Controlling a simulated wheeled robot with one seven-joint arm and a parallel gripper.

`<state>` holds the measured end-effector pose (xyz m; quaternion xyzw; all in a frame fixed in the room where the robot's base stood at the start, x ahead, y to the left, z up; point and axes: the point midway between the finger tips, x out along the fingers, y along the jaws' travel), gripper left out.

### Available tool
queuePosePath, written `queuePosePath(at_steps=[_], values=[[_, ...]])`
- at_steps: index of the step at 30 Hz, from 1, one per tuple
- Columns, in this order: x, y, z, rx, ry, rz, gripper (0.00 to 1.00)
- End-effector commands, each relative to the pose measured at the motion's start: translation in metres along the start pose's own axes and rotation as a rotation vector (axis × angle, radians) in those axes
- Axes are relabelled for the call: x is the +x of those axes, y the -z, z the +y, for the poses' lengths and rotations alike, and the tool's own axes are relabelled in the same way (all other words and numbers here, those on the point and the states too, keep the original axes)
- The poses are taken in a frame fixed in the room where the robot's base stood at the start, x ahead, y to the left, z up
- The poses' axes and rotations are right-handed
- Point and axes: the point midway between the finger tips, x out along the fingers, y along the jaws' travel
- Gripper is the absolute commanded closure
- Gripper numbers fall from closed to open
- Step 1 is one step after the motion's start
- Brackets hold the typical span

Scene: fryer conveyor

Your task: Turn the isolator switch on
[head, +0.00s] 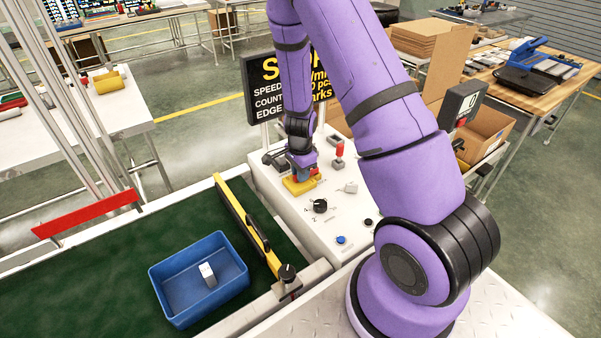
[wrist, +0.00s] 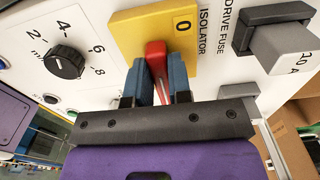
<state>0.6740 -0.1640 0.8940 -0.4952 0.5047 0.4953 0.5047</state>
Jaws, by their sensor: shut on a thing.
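The isolator switch is a yellow plate (head: 301,184) on the white control panel (head: 333,222). In the wrist view its plate (wrist: 130,28) carries a "0" mark, with the word ISOLATOR beside it. Its red handle (wrist: 155,57) points up the picture, slightly tilted, with the "0" to its upper right. No "on" mark is visible; the gripper hides the plate's lower part. My gripper (wrist: 160,78) has its blue fingers shut on the red handle, one on each side. In the head view my gripper (head: 302,160) is over the yellow plate.
A grey drive fuse block (wrist: 285,45) and a black dial (wrist: 65,62) flank the isolator. A red-topped post (head: 339,152) stands close to the gripper. A black sign (head: 262,92) is behind. A blue bin (head: 170,293) sits on the green conveyor (head: 80,275).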

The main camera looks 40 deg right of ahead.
Motion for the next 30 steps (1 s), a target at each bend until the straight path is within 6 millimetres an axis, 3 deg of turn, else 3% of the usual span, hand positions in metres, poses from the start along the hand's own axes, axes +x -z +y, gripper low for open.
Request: queuePosePath(at_steps=[5,6,9,20,30], values=[[0.0,-0.001,0.0,0.002,0.0,-0.001,1.0],[0.0,-0.001,0.0,0.001,0.0,-0.001,0.72],[0.0,0.0,0.0,0.001,0.0,-0.001,0.55],[-0.006,-0.001,-0.001,-0.002,0.002,0.001,0.55],[-0.062,-0.001,-0.001,-0.003,0.004,0.0,0.55]])
